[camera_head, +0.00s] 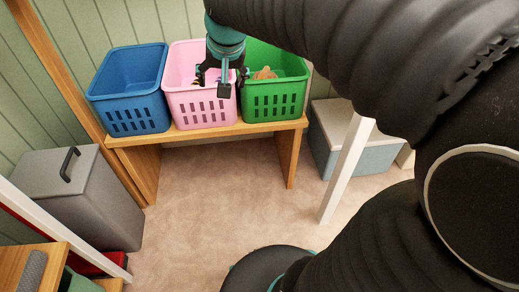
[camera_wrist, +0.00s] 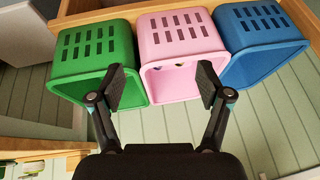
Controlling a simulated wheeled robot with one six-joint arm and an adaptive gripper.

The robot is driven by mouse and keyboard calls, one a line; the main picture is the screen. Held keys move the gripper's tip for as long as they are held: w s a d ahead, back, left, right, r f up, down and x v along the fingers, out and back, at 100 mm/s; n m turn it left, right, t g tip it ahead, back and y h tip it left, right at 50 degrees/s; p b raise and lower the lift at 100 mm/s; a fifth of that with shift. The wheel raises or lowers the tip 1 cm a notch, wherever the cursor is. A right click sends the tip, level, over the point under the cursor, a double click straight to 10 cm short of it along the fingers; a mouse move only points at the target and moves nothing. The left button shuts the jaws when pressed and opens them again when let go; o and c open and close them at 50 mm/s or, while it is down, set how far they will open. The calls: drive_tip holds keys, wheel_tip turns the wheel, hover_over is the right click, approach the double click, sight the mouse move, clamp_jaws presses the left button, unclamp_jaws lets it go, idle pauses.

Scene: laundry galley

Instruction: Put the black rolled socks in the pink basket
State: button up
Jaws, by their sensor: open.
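The pink basket (camera_head: 187,122) stands upright between a blue and a green basket on a wooden bench. It also shows in the wrist view (camera_wrist: 180,33), with its opening towards my gripper. My gripper (camera_head: 224,82) is open over the right part of the pink basket, near the green basket's side. In the wrist view its two fingers (camera_wrist: 165,87) are spread apart with nothing between them. Small dark and yellowish bits show inside the pink basket, partly hidden by my gripper. I cannot make out the black rolled socks for certain in either view.
The blue basket (camera_head: 130,92) is on the left; the green basket (camera_head: 278,92), holding a tan item (camera_head: 264,73), is on the right. A grey lidded bin (camera_head: 85,195) stands left. A white post (camera_head: 347,165) stands right of the bench.

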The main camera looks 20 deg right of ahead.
drive_tip(key=s+f+n, duration=0.1)
drive_tip(key=s+f, duration=0.1)
drive_tip(key=s, duration=0.8)
drive_tip(key=s+d+f+n, duration=0.1)
drive_tip(key=s+f+n, duration=0.1)
drive_tip(key=s, duration=0.8)
drive_tip(key=shift+f, duration=0.6)
